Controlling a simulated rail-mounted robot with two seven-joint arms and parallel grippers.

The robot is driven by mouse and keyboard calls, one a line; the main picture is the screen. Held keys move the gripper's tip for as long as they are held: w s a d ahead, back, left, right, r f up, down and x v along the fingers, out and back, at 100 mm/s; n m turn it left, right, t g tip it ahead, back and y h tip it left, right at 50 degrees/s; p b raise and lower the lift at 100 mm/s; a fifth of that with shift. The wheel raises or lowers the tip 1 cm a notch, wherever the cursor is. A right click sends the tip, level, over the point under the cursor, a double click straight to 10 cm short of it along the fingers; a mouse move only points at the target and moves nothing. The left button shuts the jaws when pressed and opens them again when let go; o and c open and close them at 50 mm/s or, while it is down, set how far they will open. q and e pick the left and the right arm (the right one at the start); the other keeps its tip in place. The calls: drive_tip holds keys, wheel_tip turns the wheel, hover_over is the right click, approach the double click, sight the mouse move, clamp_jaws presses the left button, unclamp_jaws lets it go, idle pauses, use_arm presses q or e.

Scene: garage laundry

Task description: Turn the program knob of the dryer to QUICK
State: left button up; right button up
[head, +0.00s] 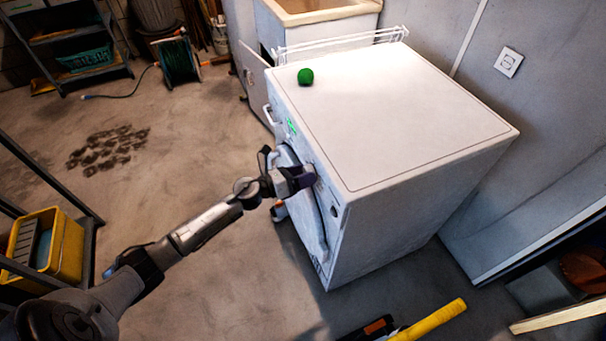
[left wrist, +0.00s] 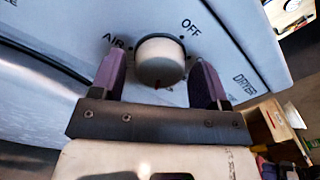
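The white dryer (head: 410,130) stands right of centre in the head view, its front facing left. The round, pale program knob (left wrist: 160,58) is in the middle of the left wrist view, with "AIR" at its upper left, "OFF" at its upper right and a small red mark on its lower edge. My left gripper (head: 308,178) is at the dryer's front panel. In the left wrist view its two purple fingers (left wrist: 158,80) stand on either side of the knob, apart, with narrow gaps visible. The QUICK label is not visible. My right gripper is not in view.
A yellow-handled tool (head: 430,321) lies in front. A yellow crate (head: 66,250) sits on the left shelf. The floor at left is largely clear.

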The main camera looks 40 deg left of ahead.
use_arm(q)
drive_tip(key=shift+o, duration=0.4)
drive_tip(key=shift+s, duration=0.1)
drive_tip(key=p+v, duration=0.1)
drive_tip(key=v, duration=1.2)
drive_tip(key=shift+s+a+p, duration=0.25)
drive_tip(key=shift+s+p, duration=0.05)
drive_tip(key=shift+p, duration=0.05)
